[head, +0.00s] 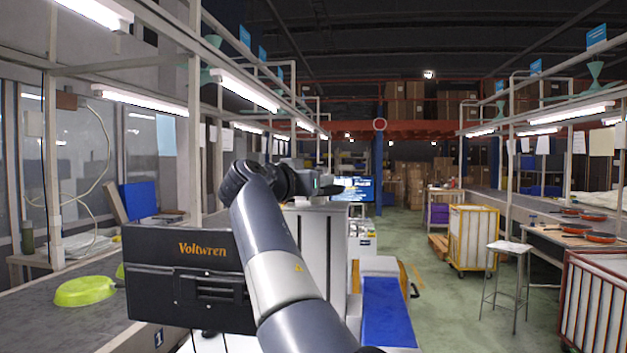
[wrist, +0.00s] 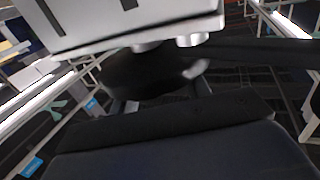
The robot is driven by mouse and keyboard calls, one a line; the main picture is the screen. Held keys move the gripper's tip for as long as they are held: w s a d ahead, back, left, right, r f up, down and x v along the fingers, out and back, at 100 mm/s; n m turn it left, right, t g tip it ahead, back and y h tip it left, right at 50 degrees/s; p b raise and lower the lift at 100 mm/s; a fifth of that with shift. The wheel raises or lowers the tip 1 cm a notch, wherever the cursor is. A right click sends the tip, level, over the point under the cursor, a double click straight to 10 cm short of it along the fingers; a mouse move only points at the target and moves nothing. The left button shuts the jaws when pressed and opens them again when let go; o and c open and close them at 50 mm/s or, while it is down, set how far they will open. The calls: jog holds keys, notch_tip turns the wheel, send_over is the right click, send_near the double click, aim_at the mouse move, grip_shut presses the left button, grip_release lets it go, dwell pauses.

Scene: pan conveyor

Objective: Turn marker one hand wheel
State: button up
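A small blue plate with a white "1" (head: 158,338) is on the side of the left conveyor, low in the head view. I cannot make out a hand wheel near it. My arm rises from the bottom middle and folds over at the top. My gripper (head: 326,187) is at the end of the folded part, small and dark, well above and to the right of the plate. It touches nothing that I can see. Its fingers are not clear in either view, and the wrist view mostly shows dark and pale surfaces close to the camera.
A lime-green pan (head: 86,291) lies on the left conveyor (head: 40,310). A black box marked "Voltwren" (head: 190,275) blocks part of the conveyor. On the right are a stool (head: 508,250), a yellow-framed cart (head: 472,238) and orange pans (head: 598,237). The green aisle floor (head: 440,320) is clear.

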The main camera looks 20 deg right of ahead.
jog(key=shift+o, duration=0.5)
jog(key=shift+r, duration=0.1)
jog(key=shift+s, duration=0.1)
jog(key=b+v, duration=0.2)
jog(key=v, duration=0.8)
jog(key=shift+s+a, duration=0.25)
jog(key=shift+a, duration=0.05)
jog(key=p+x, duration=0.2)
jog(key=x, duration=0.9)
jog(key=shift+r, duration=0.1)
jog(key=shift+n+t+y, duration=0.3)
jog(key=shift+t, duration=0.1)
